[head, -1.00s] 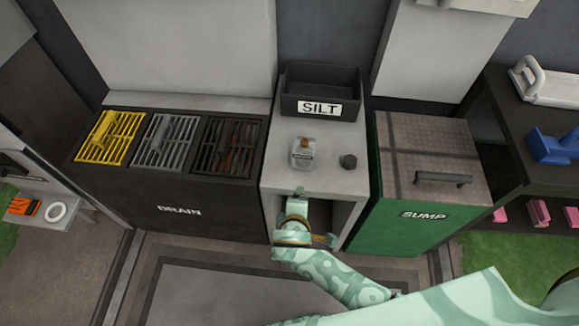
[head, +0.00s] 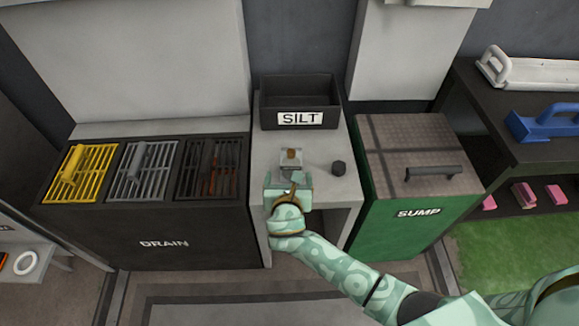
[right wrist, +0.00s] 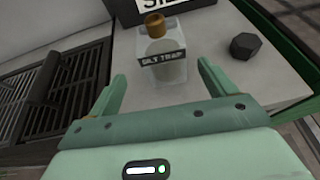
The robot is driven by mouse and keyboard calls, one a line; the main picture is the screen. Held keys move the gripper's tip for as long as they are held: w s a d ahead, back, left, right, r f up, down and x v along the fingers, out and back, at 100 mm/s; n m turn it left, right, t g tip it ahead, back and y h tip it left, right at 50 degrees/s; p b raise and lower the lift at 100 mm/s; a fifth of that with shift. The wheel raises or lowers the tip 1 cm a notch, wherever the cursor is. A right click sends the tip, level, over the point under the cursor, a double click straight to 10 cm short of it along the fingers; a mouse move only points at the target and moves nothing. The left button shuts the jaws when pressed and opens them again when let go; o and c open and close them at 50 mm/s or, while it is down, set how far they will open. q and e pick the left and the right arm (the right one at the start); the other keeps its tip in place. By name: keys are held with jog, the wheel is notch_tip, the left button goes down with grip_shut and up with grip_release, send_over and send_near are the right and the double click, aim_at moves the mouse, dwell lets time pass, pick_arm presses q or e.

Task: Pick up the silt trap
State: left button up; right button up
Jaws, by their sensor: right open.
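The silt trap (head: 291,158) is a small clear container with a brown cap and a dark label. It stands upright on the grey stand, in front of the black SILT bin. In the right wrist view the silt trap (right wrist: 162,55) is ahead of my right gripper (right wrist: 145,88), between the lines of its two fingers but beyond their tips. My right gripper (head: 288,186) is open and empty, and in the head view it covers the lower part of the trap. My left gripper is not in view.
The SILT bin (head: 298,103) stands behind the trap. A dark knob-like piece (head: 338,168) sits to its right on the grey stand (head: 325,188). The DRAIN unit (head: 150,225) with grates is left, the green SUMP box (head: 400,235) right.

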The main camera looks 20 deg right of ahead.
aim_at(291, 169)
jog(key=shift+x, duration=0.75)
jog(key=b+x, duration=0.2)
jog(key=x, duration=0.1)
jog(key=b+x, duration=0.1)
jog(key=x, duration=0.1)
jog(key=shift+d+r, duration=0.15)
jog(key=shift+d, duration=0.1)
jog(key=shift+w, duration=0.1)
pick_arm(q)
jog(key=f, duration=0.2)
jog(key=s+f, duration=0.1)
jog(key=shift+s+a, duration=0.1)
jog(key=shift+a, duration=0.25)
pick_arm(e)
jog(key=shift+r, duration=0.25)
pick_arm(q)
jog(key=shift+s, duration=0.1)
pick_arm(e)
jog(key=c, duration=1.3)
